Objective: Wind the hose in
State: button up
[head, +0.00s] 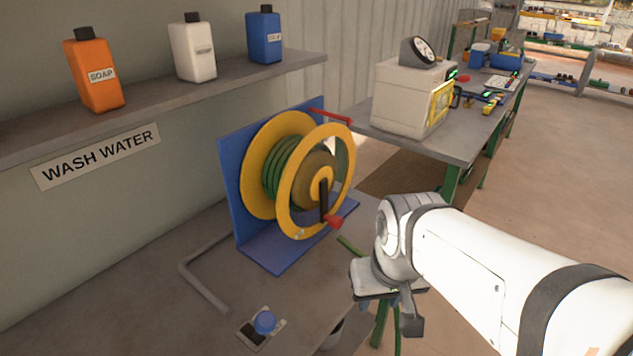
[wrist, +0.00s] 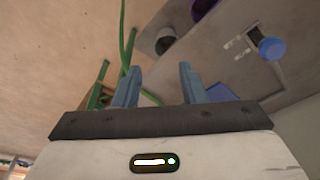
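The hose reel has yellow flanges (head: 290,213) on a blue stand (head: 231,190) at the bench's right part. Several turns of green hose (head: 279,169) lie on its drum. A dark crank arm (head: 323,198) with a red knob (head: 334,222) is on the near flange. A red bar (head: 330,117) is at the stand's top. A green strand (wrist: 127,42), seemingly hose, shows beyond the fingers in the wrist view. My gripper (wrist: 158,80) has its blue fingers apart with nothing between them. In the head view it is low, right of and below the reel, partly hidden by my wrist.
A blue button (head: 265,321) on a plate and a bent grey pipe (head: 203,285) are on the bench. Orange (head: 95,80), white (head: 193,52) and blue (head: 265,36) bottles stand on the shelf. A white machine (head: 405,98) sits on a table behind. Floor at right is open.

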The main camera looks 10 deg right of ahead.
jog(key=shift+o, duration=0.7)
jog(key=shift+w+f, duration=0.1)
jog(key=shift+f, duration=0.15)
jog(key=shift+o, duration=0.9)
jog(key=w+a+f+m+g+y+b, duration=0.1)
jog(key=w+a+f+m+y+b, duration=0.1)
jog(key=a+f+m+y+b, duration=0.1)
notch_tip(320, 180, down, 2)
jog(key=shift+w+a+m+g+b, duration=0.3)
jog(key=shift+a+m+g+b, duration=0.1)
jog(key=shift+a+m+b, duration=0.25)
jog(key=w+a+f+m+y+b, duration=0.3)
jog(key=w+f+m+y+b, duration=0.3)
jog(key=w, duration=0.3)
jog(key=m+t+y+b, duration=0.4)
jog(key=m+t+b, duration=0.2)
jog(key=m+t, duration=0.65)
send_near(340, 224)
jog(key=shift+w+a+r+m+g, duration=0.1)
jog(key=shift+w+a+m+g, duration=0.45)
jog(key=shift+w+a+m, duration=0.45)
jog(key=shift+w+a, duration=0.2)
jog(key=shift+w, duration=0.35)
jog(key=x, duration=0.7)
jog(key=shift+r+b, duration=0.1)
jog(key=shift+b, duration=0.25)
